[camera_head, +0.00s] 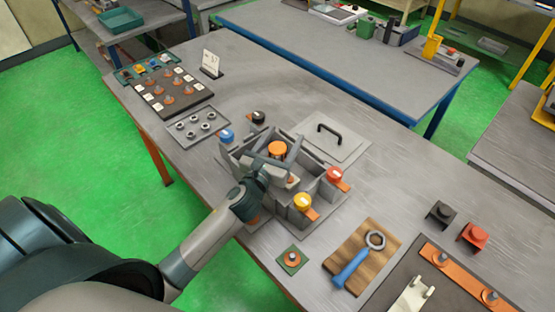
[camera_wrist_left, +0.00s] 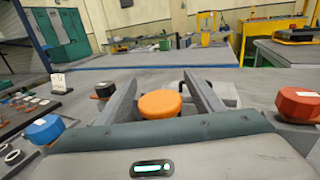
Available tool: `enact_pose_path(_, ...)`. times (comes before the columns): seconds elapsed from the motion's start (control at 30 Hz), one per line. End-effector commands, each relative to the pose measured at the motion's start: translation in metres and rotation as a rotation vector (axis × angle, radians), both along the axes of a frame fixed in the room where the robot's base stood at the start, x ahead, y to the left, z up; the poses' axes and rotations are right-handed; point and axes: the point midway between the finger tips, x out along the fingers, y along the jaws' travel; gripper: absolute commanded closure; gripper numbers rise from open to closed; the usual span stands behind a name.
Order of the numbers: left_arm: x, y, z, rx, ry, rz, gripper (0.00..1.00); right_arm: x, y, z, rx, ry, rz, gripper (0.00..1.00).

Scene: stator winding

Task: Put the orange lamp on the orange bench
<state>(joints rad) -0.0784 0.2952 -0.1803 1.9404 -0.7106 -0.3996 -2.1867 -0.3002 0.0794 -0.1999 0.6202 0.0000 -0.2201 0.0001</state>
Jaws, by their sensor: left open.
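The orange lamp (camera_head: 277,149) has a round orange cap and stands at the middle of a grey compartmented holder (camera_head: 312,225) on the near bench. In the left wrist view the orange lamp (camera_wrist_left: 160,104) shows between my fingers. The near bench has a grey top (camera_head: 245,85) and an orange leg (camera_head: 157,155), so it looks like the orange bench. My left gripper (camera_head: 273,153) is open over the holder, one finger on each side of the lamp; I cannot tell whether they touch it. The lamp's lower part is hidden. My right gripper is not in view.
Blue (camera_head: 227,135), black (camera_head: 258,117), red (camera_head: 334,174) and yellow (camera_head: 302,201) lamps surround the orange one. A grey plate with a black handle (camera_head: 329,129) lies behind. A wooden board (camera_head: 360,257) with a blue wrench is at front right. A blue-legged bench (camera_head: 335,50) stands beyond.

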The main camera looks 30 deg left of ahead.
Motion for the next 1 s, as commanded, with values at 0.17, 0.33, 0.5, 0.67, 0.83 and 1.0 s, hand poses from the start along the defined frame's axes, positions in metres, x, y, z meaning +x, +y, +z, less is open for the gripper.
enact_pose_path(0.17,0.000,0.000,0.000,0.000,0.000,0.000,0.68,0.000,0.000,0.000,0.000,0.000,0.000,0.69)
enact_pose_path(0.33,0.000,0.000,0.001,0.000,-0.001,0.000,1.00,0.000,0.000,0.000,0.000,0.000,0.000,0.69)
enact_pose_path(0.5,0.000,0.000,0.001,0.000,-0.001,0.000,1.00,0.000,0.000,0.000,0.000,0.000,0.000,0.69)
enact_pose_path(0.67,0.000,0.000,0.003,0.001,-0.002,0.000,1.00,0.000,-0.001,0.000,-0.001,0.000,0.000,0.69)
enact_pose_path(0.83,0.000,0.000,0.014,0.003,-0.004,-0.001,1.00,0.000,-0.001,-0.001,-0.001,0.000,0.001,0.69)
enact_pose_path(1.0,0.001,0.000,0.036,0.005,-0.007,-0.002,1.00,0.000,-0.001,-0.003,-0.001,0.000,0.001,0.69)
